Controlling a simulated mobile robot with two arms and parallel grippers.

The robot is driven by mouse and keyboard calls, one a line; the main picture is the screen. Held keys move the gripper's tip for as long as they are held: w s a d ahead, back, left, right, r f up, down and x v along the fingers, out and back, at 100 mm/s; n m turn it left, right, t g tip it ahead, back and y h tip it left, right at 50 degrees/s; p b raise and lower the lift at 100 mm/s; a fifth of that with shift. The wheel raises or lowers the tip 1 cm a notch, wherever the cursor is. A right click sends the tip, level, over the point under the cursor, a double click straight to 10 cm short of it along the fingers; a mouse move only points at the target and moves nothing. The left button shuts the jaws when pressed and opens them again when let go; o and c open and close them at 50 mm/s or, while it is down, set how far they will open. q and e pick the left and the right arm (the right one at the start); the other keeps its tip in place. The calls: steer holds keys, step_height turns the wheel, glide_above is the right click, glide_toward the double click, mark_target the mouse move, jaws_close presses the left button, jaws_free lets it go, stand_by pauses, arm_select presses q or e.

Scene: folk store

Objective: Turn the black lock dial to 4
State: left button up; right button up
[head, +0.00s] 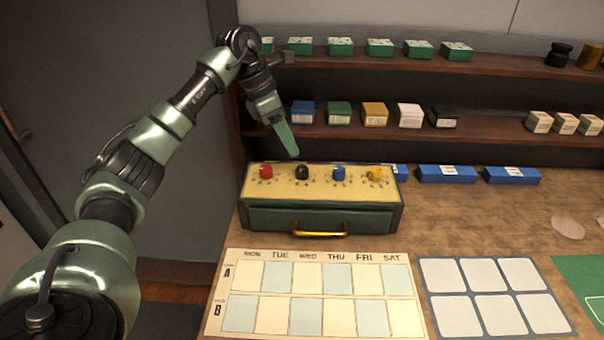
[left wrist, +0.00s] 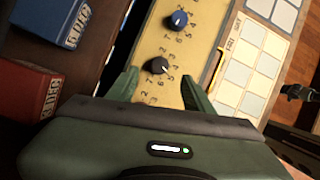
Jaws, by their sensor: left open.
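The black lock dial (head: 302,172) sits on the tan top of a green box (head: 262,220), between the red dial (head: 266,172) and the blue dial (head: 338,173). A yellow dial (head: 375,174) is at the right end. My left gripper (head: 290,152) hangs just above and behind the black dial, pointing down. In the left wrist view the open fingers (left wrist: 160,90) lie on either side below the black dial (left wrist: 157,66), with nothing between them. Printed numbers ring the dial, but its exact setting is too small to read surely. My right gripper is not in view.
The box has a brass handle (head: 320,233) on its front. Shelves with small boxes (head: 375,113) stand close behind. Blue boxes (head: 446,174) lie to the right. A weekday board (head: 318,290) and a card tray (head: 490,262) lie in front.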

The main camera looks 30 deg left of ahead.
mark_target(303, 168)
arm_select(q)
steer(key=p+x, duration=0.1)
steer(key=x, duration=0.7)
steer(key=shift+f, duration=0.1)
steer(key=shift+c, duration=0.9)
jaws_close()
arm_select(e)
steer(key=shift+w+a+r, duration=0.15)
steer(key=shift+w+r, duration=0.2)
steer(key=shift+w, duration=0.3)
